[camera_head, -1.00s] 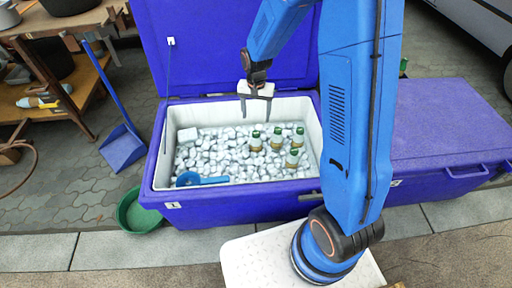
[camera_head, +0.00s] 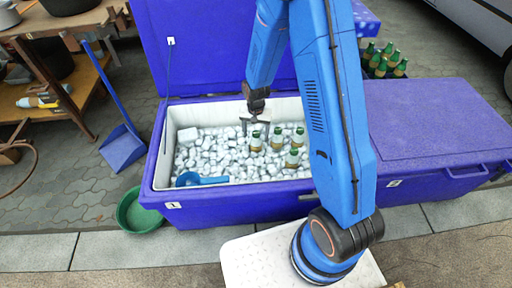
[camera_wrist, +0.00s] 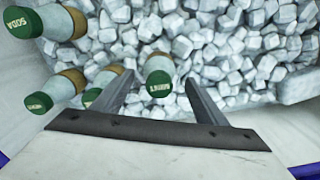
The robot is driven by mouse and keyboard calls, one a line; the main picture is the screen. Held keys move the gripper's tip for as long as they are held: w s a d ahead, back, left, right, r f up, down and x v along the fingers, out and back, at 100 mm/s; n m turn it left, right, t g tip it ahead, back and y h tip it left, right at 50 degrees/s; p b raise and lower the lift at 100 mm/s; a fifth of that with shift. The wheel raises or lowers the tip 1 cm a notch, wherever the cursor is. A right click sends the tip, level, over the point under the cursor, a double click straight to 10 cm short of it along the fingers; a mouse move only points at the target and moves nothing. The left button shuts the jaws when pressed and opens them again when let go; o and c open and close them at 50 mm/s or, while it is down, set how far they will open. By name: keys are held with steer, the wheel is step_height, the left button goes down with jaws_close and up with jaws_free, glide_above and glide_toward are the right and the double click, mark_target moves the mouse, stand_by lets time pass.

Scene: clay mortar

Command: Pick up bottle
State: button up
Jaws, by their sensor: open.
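Several bottles with green caps stand in the ice of the open blue cooler (camera_head: 190,215). The leftmost bottle (camera_head: 256,142) is just below my gripper (camera_head: 255,125). In the wrist view that bottle (camera_wrist: 158,70) lies between the two open fingers (camera_wrist: 153,95), with its green cap toward the camera. Other bottles, such as the one at the back (camera_head: 277,140), the right one (camera_head: 298,138) and the front one (camera_head: 292,159), are close by to the right. In the wrist view they show at the left, one cap reading "SODA" (camera_wrist: 24,22). My gripper is empty.
Ice cubes (camera_head: 215,150) fill the cooler, with a blue scoop (camera_head: 201,180) at front left. The raised lid (camera_head: 215,60) stands behind. A closed blue cooler lid (camera_head: 425,125) is at right. More bottles (camera_head: 385,62) stand beyond it. A green basin (camera_head: 137,212) is on the ground.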

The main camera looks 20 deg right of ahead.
mark_target(256, 142)
steer(key=shift+s+f, duration=0.2)
steer(key=shift+f, duration=2.4)
steer(key=c, duration=1.4)
